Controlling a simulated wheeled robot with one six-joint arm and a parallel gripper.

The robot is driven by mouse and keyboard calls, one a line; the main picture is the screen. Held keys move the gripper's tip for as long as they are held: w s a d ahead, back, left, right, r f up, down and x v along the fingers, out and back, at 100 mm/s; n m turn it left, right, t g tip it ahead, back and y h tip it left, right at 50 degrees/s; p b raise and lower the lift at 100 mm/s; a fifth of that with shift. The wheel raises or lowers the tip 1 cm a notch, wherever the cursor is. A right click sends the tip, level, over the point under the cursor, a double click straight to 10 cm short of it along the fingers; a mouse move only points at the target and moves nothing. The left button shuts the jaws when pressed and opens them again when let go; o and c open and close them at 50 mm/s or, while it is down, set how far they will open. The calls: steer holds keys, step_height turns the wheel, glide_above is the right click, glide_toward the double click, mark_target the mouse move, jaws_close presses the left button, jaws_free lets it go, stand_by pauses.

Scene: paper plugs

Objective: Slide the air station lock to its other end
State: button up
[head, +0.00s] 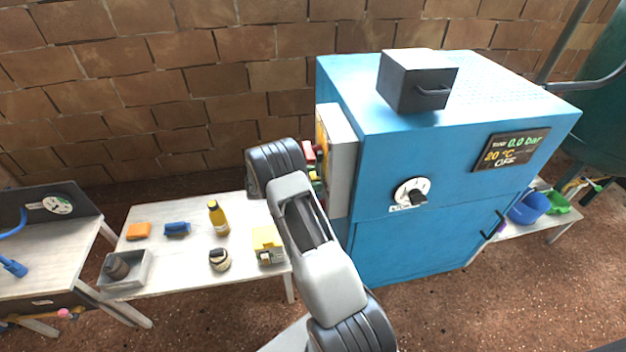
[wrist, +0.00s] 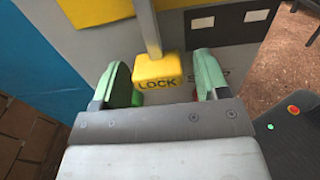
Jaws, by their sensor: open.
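The yellow lock block (wrist: 157,72), marked LOCK, sits on a pale bar in the wrist view. The bar runs up from it to the top of the picture. My gripper (wrist: 158,84) is open, with one green-padded finger on each side of the block. A gap shows on both sides, wider on the right; I cannot tell the depth between fingers and block. In the head view the air station is the big blue cabinet (head: 430,235) with a grey side box (head: 341,165). My arm hides the lock there.
Part of a green button (wrist: 137,99) shows by the left finger. A red spot shows beside the right finger. In the head view a white table (head: 180,272) left of the cabinet carries a yellow bottle (head: 218,219), an orange block (head: 138,231) and a grey tray (head: 127,281). A brick wall stands behind.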

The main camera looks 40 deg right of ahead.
steer(key=shift+a, duration=0.1)
steer(key=v, duration=1.3)
steer(key=shift+w+a, duration=0.2)
steer(key=shift+a, duration=0.1)
